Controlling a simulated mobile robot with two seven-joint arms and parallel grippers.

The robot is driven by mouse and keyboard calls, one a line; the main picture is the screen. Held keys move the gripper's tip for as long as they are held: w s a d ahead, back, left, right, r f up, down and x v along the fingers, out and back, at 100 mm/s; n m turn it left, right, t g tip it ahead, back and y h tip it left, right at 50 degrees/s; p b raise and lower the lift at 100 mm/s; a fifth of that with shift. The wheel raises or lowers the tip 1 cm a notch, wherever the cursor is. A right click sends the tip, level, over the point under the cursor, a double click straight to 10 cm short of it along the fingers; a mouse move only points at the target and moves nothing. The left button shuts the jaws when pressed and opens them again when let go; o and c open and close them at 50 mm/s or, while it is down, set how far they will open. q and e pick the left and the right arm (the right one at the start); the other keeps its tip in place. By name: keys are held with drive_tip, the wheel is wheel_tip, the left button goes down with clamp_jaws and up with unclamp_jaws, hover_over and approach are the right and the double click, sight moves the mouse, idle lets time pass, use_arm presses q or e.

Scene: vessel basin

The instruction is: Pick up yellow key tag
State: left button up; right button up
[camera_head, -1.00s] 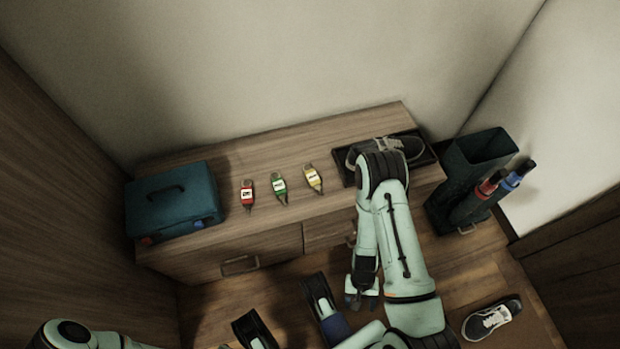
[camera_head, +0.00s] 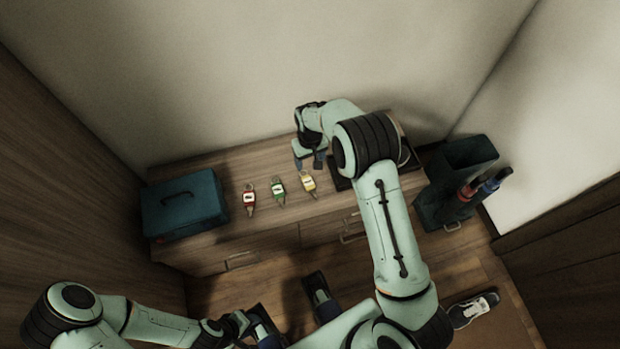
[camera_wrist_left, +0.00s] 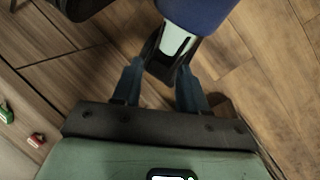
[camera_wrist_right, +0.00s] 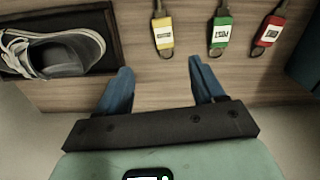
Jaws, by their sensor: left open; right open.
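The yellow key tag (camera_head: 308,181) lies on the wooden cabinet top, at the right end of a row of three tags. It also shows in the right wrist view (camera_wrist_right: 163,33), ahead of and between the open fingers. My right gripper (camera_head: 309,164) is open and empty, just behind the yellow tag and apart from it; its fingers also show in the right wrist view (camera_wrist_right: 163,84). My left gripper (camera_wrist_left: 160,88) is open and empty, low over the floor in front of the cabinet.
A green tag (camera_head: 279,187) and a red tag (camera_head: 250,197) lie left of the yellow one. A teal case (camera_head: 184,203) stands at the left end. A shoe (camera_wrist_right: 55,52) sits in a dark tray (camera_wrist_right: 112,20) beside the yellow tag. A dark bin (camera_head: 462,165) stands right.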

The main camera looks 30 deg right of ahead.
drive_tip(key=b, duration=0.1)
hover_over(309, 183)
drive_tip(key=f, duration=0.7)
drive_tip(key=shift+w+d+f, duration=0.2)
drive_tip(key=shift+d+f, duration=0.05)
drive_tip(key=shift+f, duration=0.15)
drive_tip(key=f, duration=0.3)
drive_tip(key=f+b, duration=0.1)
drive_tip(key=shift+s+a+f, duration=0.15)
drive_tip(key=shift+a+f, duration=0.1)
drive_tip(key=shift+a, duration=0.05)
drive_tip(key=shift+f, duration=0.4)
use_arm(q)
drive_tip(key=shift+w+a+f+t, duration=0.2)
drive_tip(key=shift+w+f, duration=0.25)
drive_tip(key=shift+f, duration=0.15)
drive_tip(key=shift+w+a+f+t, duration=0.1)
drive_tip(key=shift+w+a+f, duration=0.1)
drive_tip(key=shift+w+f, duration=0.3)
use_arm(e)
drive_tip(key=c, duration=1.1)
